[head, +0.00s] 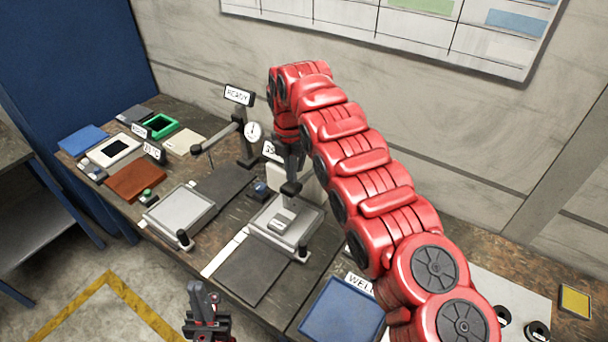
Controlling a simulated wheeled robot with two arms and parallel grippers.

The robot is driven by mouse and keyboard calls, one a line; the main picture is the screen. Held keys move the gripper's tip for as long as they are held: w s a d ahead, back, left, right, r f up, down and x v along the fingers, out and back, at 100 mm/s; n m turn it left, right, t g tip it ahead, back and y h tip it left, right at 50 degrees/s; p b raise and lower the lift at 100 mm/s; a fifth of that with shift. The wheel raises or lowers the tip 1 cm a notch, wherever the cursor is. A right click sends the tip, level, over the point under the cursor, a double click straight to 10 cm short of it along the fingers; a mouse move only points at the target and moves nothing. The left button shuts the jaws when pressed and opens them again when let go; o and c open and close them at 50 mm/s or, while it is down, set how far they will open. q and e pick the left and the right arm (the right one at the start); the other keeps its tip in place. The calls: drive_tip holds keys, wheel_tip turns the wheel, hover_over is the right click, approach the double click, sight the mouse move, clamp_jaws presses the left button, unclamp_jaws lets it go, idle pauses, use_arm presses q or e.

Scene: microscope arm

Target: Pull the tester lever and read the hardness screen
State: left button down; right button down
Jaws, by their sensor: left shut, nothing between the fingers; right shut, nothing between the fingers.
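A bench tester stands mid-bench, with a light base plate (310,217), a small block (283,222) on it and a dark spindle (291,188) above. A small screen (271,151) beside its column is partly covered; its reading cannot be made out in full. My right arm reaches over the bench from the right. My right gripper (290,158) is at the tester's upper part, shut and mostly hidden by its wrist; contact cannot be told. The lever cannot be picked out clearly. My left gripper (204,297) is shut and empty, in front of the bench's front edge.
A gauge stand with a dial (253,131) and a sign (239,95) stands behind left. A grey plate (178,215), brown block (136,181) and green frame (178,131) lie left. A blue tray (342,312) is at front right. Dark mats (254,270) lie between.

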sight(292, 185)
drive_tip(key=shift+f, duration=0.15)
drive_tip(key=shift+f+b, duration=1.55)
drive_tip(key=shift+f, duration=1.15)
drive_tip(key=shift+s, duration=0.15)
drive_tip(key=shift+r+p, duration=0.3)
drive_tip(key=shift+r, duration=0.55)
drive_tip(key=shift+r+p, duration=1.4)
drive_tip(key=shift+r, duration=0.75)
